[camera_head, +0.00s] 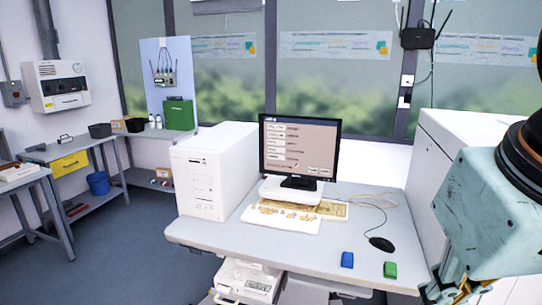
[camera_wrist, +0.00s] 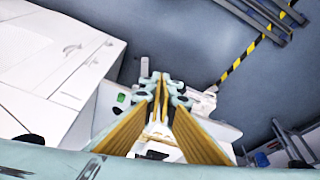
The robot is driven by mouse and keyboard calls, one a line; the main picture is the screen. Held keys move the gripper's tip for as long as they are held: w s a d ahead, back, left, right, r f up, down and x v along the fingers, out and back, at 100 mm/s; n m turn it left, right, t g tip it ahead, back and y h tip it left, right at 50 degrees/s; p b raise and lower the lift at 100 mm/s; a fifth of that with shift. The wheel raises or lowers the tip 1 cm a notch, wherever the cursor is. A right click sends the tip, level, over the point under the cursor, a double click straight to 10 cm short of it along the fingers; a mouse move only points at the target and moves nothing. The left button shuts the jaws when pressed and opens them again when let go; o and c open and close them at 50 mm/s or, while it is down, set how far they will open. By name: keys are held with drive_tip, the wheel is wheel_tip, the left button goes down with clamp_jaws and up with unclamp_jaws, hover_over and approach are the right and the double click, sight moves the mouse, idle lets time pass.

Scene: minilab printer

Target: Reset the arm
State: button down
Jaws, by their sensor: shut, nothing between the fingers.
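My gripper (camera_wrist: 160,88) shows in the wrist view with its two yellow-ribbed fingers meeting at the tips. It is shut and holds nothing. In the head view my teal arm fills the right edge, and part of the gripper (camera_head: 440,290) shows low at the right, beside the desk's right end. Its fingertips are not clear there. The wrist view looks past the fingers toward white equipment and the grey floor.
The grey desk (camera_head: 215,236) carries a white computer case (camera_head: 205,180), a monitor (camera_head: 299,145), a keyboard, a mouse (camera_head: 381,244), a blue block (camera_head: 347,260) and a green block (camera_head: 390,270). A large white machine (camera_head: 425,165) stands right of it.

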drive_tip(key=shift+s+a+f, duration=0.15)
drive_tip(key=shift+s+a, duration=0.05)
drive_tip(key=shift+s, duration=0.3)
drive_tip(key=shift+s+a+f, duration=0.15)
drive_tip(key=shift+s+f, duration=0.05)
drive_tip(key=shift+s, duration=0.25)
drive_tip(key=shift+s+a+f, duration=0.15)
drive_tip(key=shift+s+a, duration=0.05)
drive_tip(key=shift+s, duration=0.3)
drive_tip(key=shift+d, duration=0.1)
idle(0.4)
